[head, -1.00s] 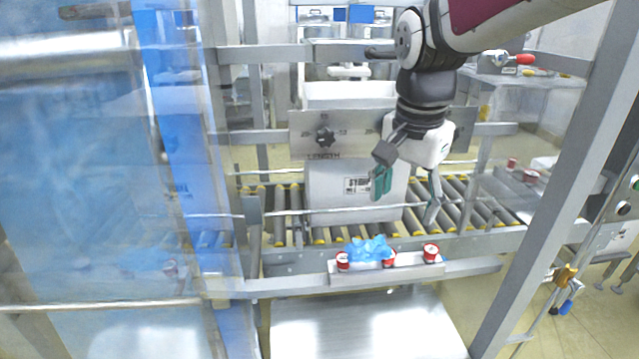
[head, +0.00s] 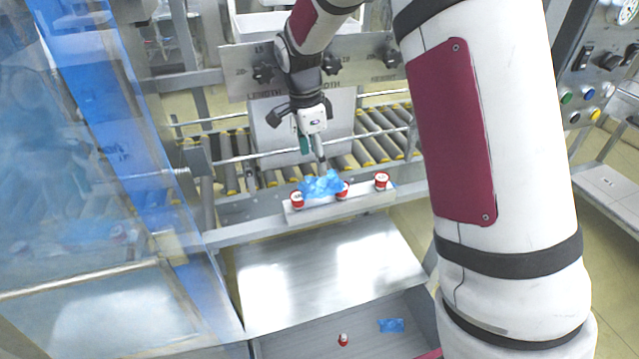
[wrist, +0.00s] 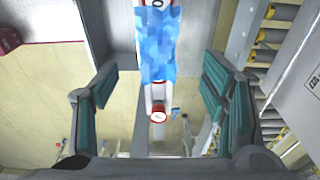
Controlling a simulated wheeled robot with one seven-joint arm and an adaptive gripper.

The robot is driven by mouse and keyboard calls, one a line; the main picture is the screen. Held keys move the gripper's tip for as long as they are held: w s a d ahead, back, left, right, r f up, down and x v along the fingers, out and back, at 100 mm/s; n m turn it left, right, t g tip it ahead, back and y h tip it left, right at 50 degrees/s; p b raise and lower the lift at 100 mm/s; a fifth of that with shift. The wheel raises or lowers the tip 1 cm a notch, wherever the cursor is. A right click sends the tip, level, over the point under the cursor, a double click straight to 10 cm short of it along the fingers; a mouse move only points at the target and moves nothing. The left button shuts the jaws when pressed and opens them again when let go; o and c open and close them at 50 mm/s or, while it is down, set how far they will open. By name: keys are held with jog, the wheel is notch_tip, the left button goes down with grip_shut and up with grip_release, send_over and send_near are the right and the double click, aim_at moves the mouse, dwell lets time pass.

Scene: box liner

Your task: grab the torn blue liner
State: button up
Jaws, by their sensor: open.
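A crumpled blue liner (head: 321,185) lies on a narrow metal ledge (head: 350,204) in front of the roller conveyor, among small red-and-white cups. My gripper (head: 313,152) is just above and behind it in the head view, open and empty. In the wrist view, the liner (wrist: 157,45) shows as a blue faceted sheet at the top centre, ahead of the spread green-padded fingers (wrist: 160,105). It does not appear to touch either finger. A second, smaller blue piece (head: 391,325) lies in a grey tray lower in the head view.
Red-and-white cups stand left (head: 297,199) and right (head: 381,180) of the liner, with another (head: 343,190) against it. Blue film hangs at the left (head: 110,120). A bare metal plate (head: 325,270) lies below the ledge.

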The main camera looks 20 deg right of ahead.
aim_at(320, 179)
jog(key=shift+s+d+f+p, duration=0.1)
jog(key=shift+d+f, duration=0.05)
jog(key=shift+f, duration=1)
jog(key=shift+d+f+p, duration=0.15)
jog(key=shift+d+f, duration=0.05)
jog(key=shift+f, duration=1)
jog(key=shift+s+d+f+p, duration=0.1)
jog(key=shift+d+f, duration=0.05)
jog(key=shift+f, duration=1)
jog(key=c, duration=0.9)
